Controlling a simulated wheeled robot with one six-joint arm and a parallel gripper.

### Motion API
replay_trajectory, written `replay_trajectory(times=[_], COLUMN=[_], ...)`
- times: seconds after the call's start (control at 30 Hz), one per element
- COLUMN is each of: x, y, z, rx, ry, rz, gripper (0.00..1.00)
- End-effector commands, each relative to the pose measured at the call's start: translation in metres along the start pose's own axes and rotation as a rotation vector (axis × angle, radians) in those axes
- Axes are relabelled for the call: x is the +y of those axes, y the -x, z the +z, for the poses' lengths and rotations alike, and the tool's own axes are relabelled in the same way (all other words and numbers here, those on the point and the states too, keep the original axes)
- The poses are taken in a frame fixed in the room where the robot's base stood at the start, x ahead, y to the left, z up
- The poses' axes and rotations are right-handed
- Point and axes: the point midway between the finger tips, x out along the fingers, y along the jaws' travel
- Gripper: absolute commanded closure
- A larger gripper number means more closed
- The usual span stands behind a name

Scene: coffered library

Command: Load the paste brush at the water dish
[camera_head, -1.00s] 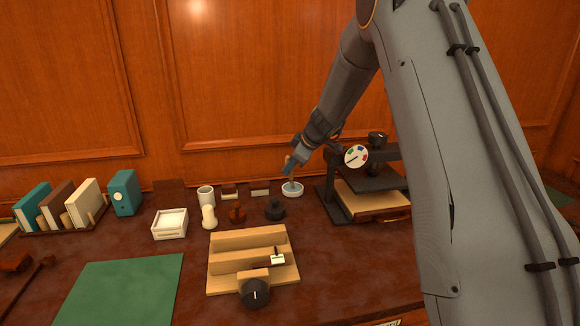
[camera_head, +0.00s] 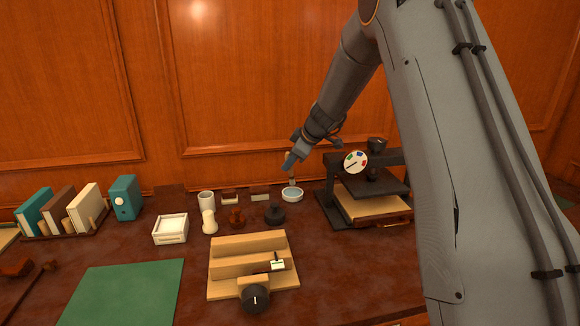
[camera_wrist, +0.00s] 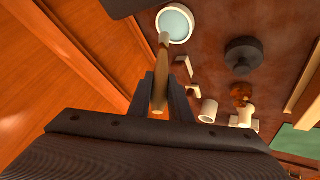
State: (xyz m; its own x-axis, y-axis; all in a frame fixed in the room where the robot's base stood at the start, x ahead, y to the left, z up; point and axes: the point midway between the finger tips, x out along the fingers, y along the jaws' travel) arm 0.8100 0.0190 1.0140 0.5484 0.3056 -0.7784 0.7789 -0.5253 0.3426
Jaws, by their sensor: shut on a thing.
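My gripper (camera_head: 291,161) is shut on the paste brush, which hangs down from it. The brush (camera_wrist: 160,75) has a tan wooden handle between the two dark fingers in the wrist view, and a pale tip pointing away from the wrist. The water dish (camera_head: 292,196) is a small round white dish with pale blue water, at the back of the desk. It also shows at the top of the wrist view (camera_wrist: 178,24). The brush tip overlaps the dish's near rim there. In the head view the tip is over the dish; exact contact with the water cannot be told.
A black press (camera_head: 345,215) stands close to the right of the dish. A black round knob-like object (camera_head: 274,213), a white cup (camera_head: 206,200) and small blocks sit to the left. A wooden jig (camera_head: 240,265) lies in front. The green mat (camera_head: 125,290) is clear.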

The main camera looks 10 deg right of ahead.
Motion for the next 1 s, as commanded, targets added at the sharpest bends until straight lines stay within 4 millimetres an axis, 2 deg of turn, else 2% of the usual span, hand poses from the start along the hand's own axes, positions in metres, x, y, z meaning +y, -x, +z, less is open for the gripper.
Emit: replay_trajectory(times=[0.5,1.0], x=[0.012,0.012], y=[0.028,0.028], z=[-0.019,-0.019], rx=[0.0,0.0], ry=[0.001,0.0], rz=[0.0,0.0], gripper=[1.0,1.0])
